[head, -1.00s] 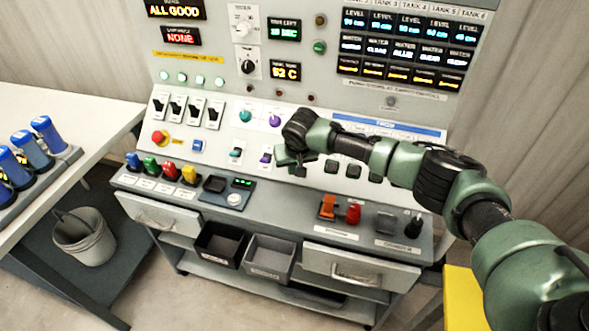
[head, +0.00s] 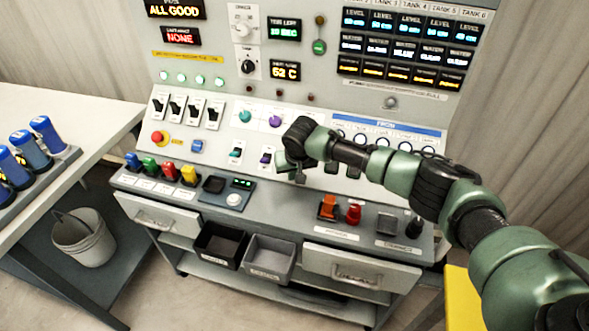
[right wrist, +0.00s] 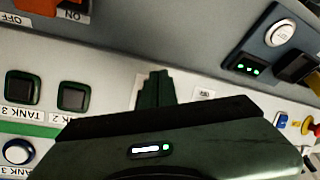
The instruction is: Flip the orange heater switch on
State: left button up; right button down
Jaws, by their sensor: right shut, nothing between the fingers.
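My right gripper (head: 291,172) is shut and empty, above and left of the orange switch, in front of the panel's lower face. Its narrow green fingers (right wrist: 156,90) point toward the panel in the right wrist view and appear apart from the switch. My left gripper is not in view.
Coloured levers, including a yellow one (head: 189,175), line the ledge at left. Dark square buttons (right wrist: 73,96) lie near my gripper. Bins (head: 268,254) sit below.

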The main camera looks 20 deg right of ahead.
jog(key=shift+w+d+r, duration=0.15)
jog(key=shift+w+d, duration=0.15)
jog(key=shift+w, duration=0.1)
